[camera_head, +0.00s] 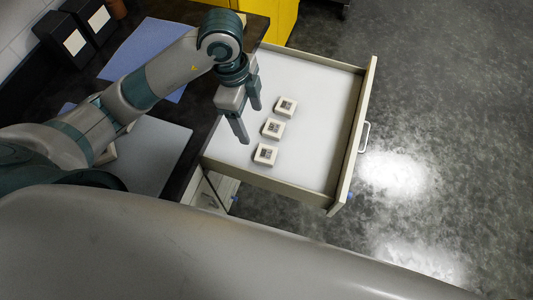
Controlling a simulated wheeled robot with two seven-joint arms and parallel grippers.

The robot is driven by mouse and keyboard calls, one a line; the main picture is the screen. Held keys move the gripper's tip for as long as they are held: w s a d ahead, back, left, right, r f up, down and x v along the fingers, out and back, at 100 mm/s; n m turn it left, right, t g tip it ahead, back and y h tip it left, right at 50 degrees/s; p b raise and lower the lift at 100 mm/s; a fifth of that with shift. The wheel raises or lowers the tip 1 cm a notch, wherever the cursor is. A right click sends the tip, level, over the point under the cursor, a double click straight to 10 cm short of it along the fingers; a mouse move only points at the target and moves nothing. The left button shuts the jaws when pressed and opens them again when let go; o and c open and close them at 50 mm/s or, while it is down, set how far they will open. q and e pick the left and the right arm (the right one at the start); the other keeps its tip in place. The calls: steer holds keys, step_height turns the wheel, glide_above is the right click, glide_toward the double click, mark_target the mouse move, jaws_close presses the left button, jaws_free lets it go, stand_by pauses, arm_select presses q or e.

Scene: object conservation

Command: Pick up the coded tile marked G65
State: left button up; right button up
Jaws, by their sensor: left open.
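Three small white square tiles lie in a row inside an open drawer (315,165): a far tile (286,106), a middle tile (273,128) and a near tile (265,154). Each has a dark printed code on top, too small to read, so I cannot tell which is G65. My left gripper (250,124) is open and empty, pointing down over the left part of the drawer, to the left of the tiles. It appears above the drawer floor and apart from the tiles. My right gripper is not in view.
The drawer's front panel (352,140) with its handle (364,137) is on the right, and its right half is empty. A dark counter (200,140) holds a blue mat (150,45), a grey mat (155,160) and black boxes (63,38). A yellow cabinet (270,15) stands behind.

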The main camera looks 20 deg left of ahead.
arm_select(q)
steer(key=shift+f, duration=0.15)
steer(key=p, duration=0.2)
glide_above(266, 153)
steer(key=a, duration=0.2)
steer(key=f, duration=1.1)
steer(key=shift+s+f, duration=0.35)
steer(key=shift+f, duration=0.05)
steer(key=shift+w+d+f+p, duration=0.1)
steer(key=shift+d+f+p, duration=0.25)
steer(key=shift+f, duration=0.25)
steer(key=f, duration=0.1)
steer(key=d+f+p, duration=0.1)
steer(key=f, duration=0.1)
steer(key=shift+w, duration=0.15)
steer(key=shift+f, duration=0.4)
steer(key=c, duration=1.2)
